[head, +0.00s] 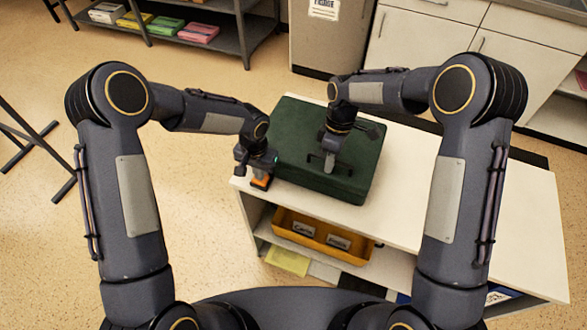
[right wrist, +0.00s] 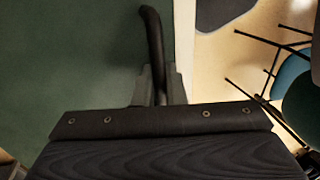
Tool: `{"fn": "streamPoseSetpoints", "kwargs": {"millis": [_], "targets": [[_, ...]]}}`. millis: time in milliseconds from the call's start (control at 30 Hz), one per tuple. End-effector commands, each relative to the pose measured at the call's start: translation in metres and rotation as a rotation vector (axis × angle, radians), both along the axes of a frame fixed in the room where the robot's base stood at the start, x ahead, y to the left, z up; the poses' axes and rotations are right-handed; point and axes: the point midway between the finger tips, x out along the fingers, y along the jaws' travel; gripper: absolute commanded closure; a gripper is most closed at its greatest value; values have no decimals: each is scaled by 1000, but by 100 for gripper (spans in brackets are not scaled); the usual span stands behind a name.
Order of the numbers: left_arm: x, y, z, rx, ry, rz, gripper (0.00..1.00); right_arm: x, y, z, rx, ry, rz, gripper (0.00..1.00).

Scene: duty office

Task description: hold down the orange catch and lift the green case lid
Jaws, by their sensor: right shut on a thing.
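The green case (head: 300,130) lies on the white cabinet top. Its lid looks down. The orange catch (head: 261,183) shows at the case's front left corner. My left gripper (head: 258,168) is right above the catch and hides part of it; I cannot tell whether they touch or whether its fingers are open. My right gripper (head: 329,158) is over the front part of the lid. In the right wrist view its fingers (right wrist: 158,88) are shut on a dark, curved handle (right wrist: 152,40), with the green lid (right wrist: 80,60) behind it.
The white cabinet top (head: 440,210) is bare to the right of the case. A yellow bin (head: 322,237) sits on the shelf below. A grey rack (head: 225,40) with coloured stacks stands at the back left, and white cupboards (head: 425,45) stand at the back.

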Motion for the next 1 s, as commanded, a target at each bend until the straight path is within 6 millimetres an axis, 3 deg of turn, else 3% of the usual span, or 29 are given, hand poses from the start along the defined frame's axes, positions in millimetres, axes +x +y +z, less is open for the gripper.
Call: {"fn": "streamPoseSetpoints", "kwargs": {"millis": [1000], "targets": [[0, 0, -9, 0, 0, 0, 100, 3, 0, 5, 6, 4, -1, 100]]}}
